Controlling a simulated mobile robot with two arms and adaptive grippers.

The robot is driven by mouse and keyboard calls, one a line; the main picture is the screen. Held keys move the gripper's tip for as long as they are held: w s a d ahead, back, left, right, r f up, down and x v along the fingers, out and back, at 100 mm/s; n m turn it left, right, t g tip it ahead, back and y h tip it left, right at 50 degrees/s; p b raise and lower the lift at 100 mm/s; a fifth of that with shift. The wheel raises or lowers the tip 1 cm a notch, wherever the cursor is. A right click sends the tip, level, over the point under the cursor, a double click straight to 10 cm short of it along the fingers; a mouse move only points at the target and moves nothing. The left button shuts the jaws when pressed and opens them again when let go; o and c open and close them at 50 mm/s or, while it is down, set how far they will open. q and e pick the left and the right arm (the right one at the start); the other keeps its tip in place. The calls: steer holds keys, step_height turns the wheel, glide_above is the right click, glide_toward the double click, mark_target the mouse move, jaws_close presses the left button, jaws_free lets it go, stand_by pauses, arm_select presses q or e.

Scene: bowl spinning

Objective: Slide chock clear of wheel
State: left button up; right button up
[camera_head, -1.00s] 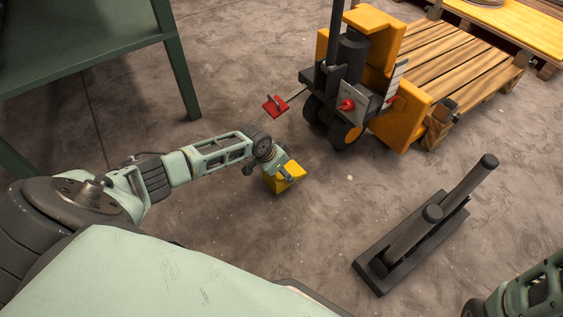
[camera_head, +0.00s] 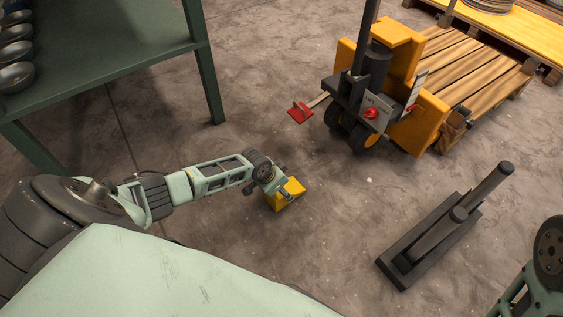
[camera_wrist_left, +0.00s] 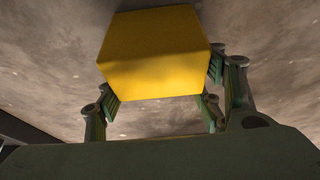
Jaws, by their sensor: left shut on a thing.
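The yellow chock (camera_head: 285,194) is in my left gripper (camera_head: 274,189), low over or on the concrete floor; I cannot tell if it touches. In the left wrist view the chock (camera_wrist_left: 152,52) fills the upper middle, with the fingers of my left gripper (camera_wrist_left: 165,100) on both sides of it. The wheels (camera_head: 352,130) are under the orange pallet truck (camera_head: 376,75) at the upper right of the chock. A clear strip of floor lies between chock and wheels. Part of my right arm shows at the lower right edge; its gripper is out of view.
A red pedal (camera_head: 300,113) sticks out left of the truck. A wooden pallet (camera_head: 470,70) lies behind it. A black stand with posts (camera_head: 430,240) is on the floor at right. A green table (camera_head: 110,65) with bowls (camera_head: 15,75) stands at upper left.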

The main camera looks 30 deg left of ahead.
arm_select(q)
steer(key=shift+s+a, duration=0.1)
steer(key=shift+s, duration=0.2)
steer(key=o, duration=1.7)
steer(key=shift+r, duration=0.1)
steer(key=v, duration=1.1)
steer(key=shift+s+a+r, duration=0.1)
steer(key=shift+s+r, duration=0.1)
steer(key=shift+r, duration=0.1)
